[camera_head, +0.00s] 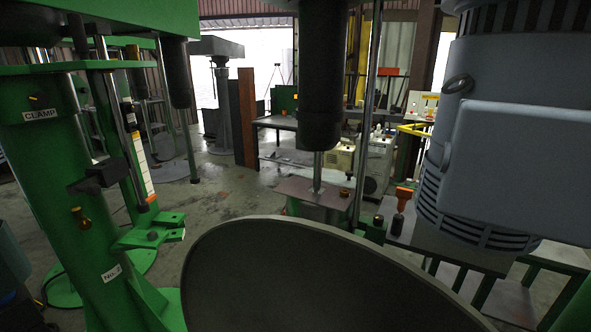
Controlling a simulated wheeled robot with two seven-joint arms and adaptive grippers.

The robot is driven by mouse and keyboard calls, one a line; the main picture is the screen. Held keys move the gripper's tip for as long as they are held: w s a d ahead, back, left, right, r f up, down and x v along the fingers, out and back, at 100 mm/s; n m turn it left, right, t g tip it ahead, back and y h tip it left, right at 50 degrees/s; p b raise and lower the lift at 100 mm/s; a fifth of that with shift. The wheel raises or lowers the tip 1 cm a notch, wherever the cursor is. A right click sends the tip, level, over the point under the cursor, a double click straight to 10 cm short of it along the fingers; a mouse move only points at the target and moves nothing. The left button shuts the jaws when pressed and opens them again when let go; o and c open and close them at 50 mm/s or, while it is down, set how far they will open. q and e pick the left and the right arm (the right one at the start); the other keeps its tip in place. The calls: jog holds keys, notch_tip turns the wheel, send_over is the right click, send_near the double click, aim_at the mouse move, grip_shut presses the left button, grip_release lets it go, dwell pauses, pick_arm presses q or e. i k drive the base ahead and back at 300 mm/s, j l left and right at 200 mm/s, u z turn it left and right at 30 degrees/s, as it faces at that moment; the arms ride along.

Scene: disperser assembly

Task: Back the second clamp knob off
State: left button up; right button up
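A green machine column (70,210) stands at the left with a "CLAMP" label (42,115) near its top. A small yellow-orange part (35,98) sits just above the label. A brass-coloured knob (80,218) sticks out of the column lower down, below a black block (95,176). I cannot tell which of these is the second clamp knob. Neither of my grippers shows in the head view, so no contact with a knob is visible.
A large grey curved-edged surface (310,275) fills the lower middle. A dark cylinder with a shaft (320,80) hangs behind it. A big grey-blue motor-like body (520,130) is at the right. An orange-topped tool (403,198) stands near centre right. Floor is open at centre left.

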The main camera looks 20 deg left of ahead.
aim_at(38, 98)
jog(key=j+u, duration=0.3)
jog(key=j, duration=0.2)
jog(key=j+u, duration=0.8)
jog(key=i+j+u, duration=0.15)
jog(key=u, duration=0.3)
